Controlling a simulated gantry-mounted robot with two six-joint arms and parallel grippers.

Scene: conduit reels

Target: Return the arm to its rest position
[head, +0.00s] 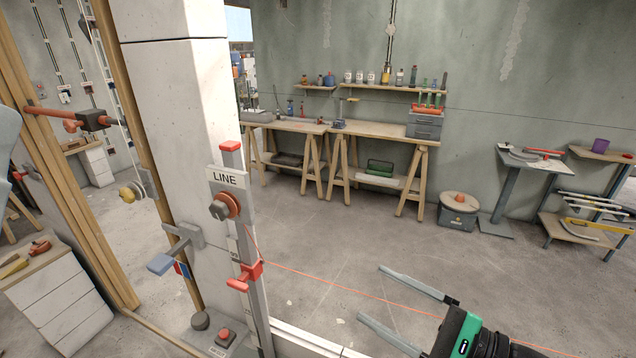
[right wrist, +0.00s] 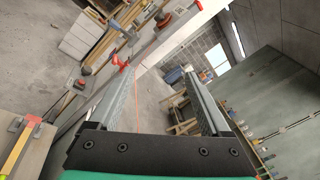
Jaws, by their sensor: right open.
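My right gripper (head: 385,295) is at the lower right of the head view. Its two long grey fingers are spread wide and nothing is between them. In the right wrist view the fingers (right wrist: 145,90) also stand apart and empty. My left gripper is not clearly seen in either view. A post with a LINE sign (head: 224,178) and a dark round knob stands left of my right gripper, apart from it. A red clamp-like fitting (head: 245,276) sits lower on the post, with a thin orange line (head: 320,281) running from the post toward the lower right.
A white pillar (head: 172,120) and wooden frame stand at the left. A grey-blue lever (head: 170,260) juts from the pillar. Workbenches (head: 370,130) line the back wall. A round-lidded bin (head: 459,205) and small stands (head: 525,165) are at the right. The middle floor is clear.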

